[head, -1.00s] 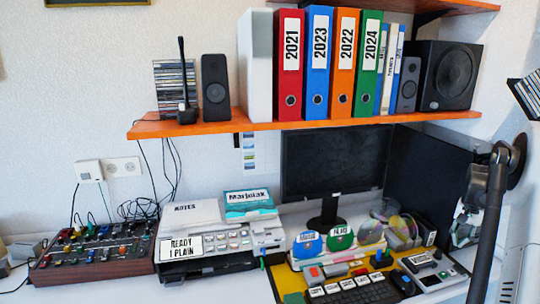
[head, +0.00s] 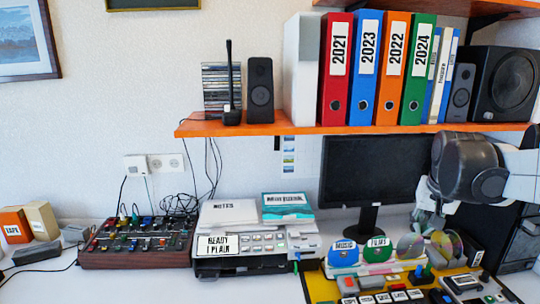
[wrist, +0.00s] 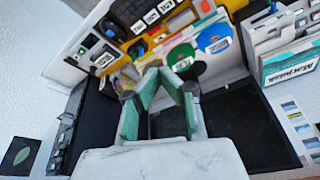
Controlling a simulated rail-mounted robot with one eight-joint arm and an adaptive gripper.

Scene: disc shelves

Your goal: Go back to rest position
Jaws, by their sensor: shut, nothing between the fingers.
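My gripper (head: 428,222) hangs at the right of the head view, in front of the right part of the black monitor (head: 350,180). It points down above the desk, behind or over the clear discs (head: 411,246); the exact depth is hard to tell. In the wrist view my gripper (wrist: 160,74) shows its green-padded fingers reaching toward the desk items. Nothing is held between them. The fingers cover part of the disc area and the monitor in that view.
An orange shelf (head: 230,128) carries binders and speakers above the desk. Blue (head: 344,254) and green (head: 377,250) discs stand in holders below the monitor. A printer-like machine (head: 250,245) and a mixer (head: 135,243) stand further left. The air left of my arm is clear.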

